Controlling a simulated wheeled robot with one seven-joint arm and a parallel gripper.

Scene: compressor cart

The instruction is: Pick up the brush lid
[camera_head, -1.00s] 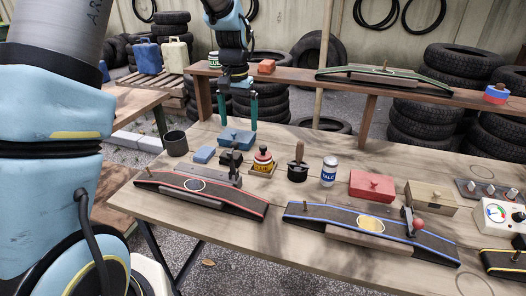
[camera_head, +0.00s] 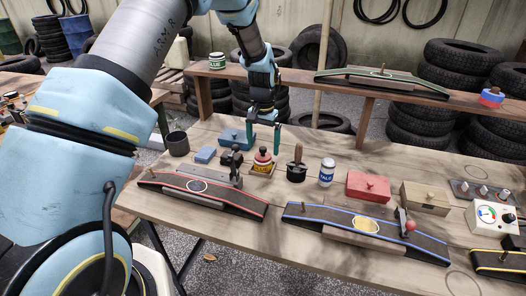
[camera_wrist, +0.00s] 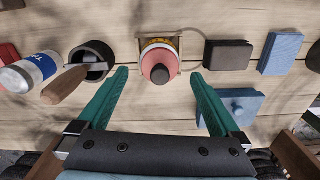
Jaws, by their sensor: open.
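A red domed lid with a black knob, which looks like the brush lid (camera_head: 263,154), sits upright on a yellow-banded tin in a small wooden holder on the table. It also shows in the wrist view (camera_wrist: 158,66), between and just beyond my fingertips. Any brush under it is hidden. My gripper (camera_head: 263,150) points down with its green fingers apart and empty. In the wrist view my gripper (camera_wrist: 160,74) has one finger on each side of the lid, with a gap on both sides. I cannot tell the exact height of the fingertips against the lid.
A black pot with a wooden handle (camera_head: 297,171) and a talc bottle (camera_head: 326,174) stand right of the lid. A blue knobbed box (camera_head: 235,137) and a blue block (camera_head: 205,154) lie left. A red-edged ramp (camera_head: 200,193) lies in front; a raised shelf (camera_head: 340,92) runs behind.

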